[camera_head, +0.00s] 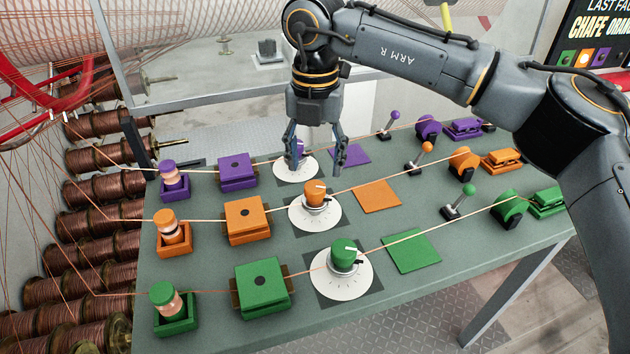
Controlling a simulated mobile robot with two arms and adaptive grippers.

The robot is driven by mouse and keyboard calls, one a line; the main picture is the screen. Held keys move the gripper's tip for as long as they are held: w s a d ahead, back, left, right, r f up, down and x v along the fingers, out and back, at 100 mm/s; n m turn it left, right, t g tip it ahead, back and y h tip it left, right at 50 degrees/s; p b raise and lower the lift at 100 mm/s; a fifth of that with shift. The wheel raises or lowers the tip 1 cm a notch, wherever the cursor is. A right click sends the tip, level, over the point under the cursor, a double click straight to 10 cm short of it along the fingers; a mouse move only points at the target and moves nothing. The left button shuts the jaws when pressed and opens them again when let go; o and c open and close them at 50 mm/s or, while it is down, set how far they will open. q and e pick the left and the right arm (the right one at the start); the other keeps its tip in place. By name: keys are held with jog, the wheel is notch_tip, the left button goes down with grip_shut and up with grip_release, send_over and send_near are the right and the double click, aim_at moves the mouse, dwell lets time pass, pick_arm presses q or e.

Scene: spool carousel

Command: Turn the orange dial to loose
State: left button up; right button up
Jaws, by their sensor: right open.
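The orange dial (316,194) stands upright on a round white scale plate (329,215) in the middle row of the table. A white pointer mark shows on its top; the scale's lettering is too small to read. My right gripper (316,165) points down with its fingers spread, behind the orange dial and over the purple dial (299,148). The purple dial is partly hidden by a finger. Whether the fingers touch it I cannot tell. My left gripper is not in view.
The green dial (344,251) is in front of the orange one. An orange box (247,218) is to the left, an orange square (377,196) and a lever (421,157) to the right. Taut wires cross each row. Copper spools (100,217) line the table's left side.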

aim_at(315, 186)
notch_tip(315, 186, down, 6)
jog(key=shift+r+p, duration=0.1)
jog(key=shift+p, duration=0.25)
jog(key=c, duration=1.2)
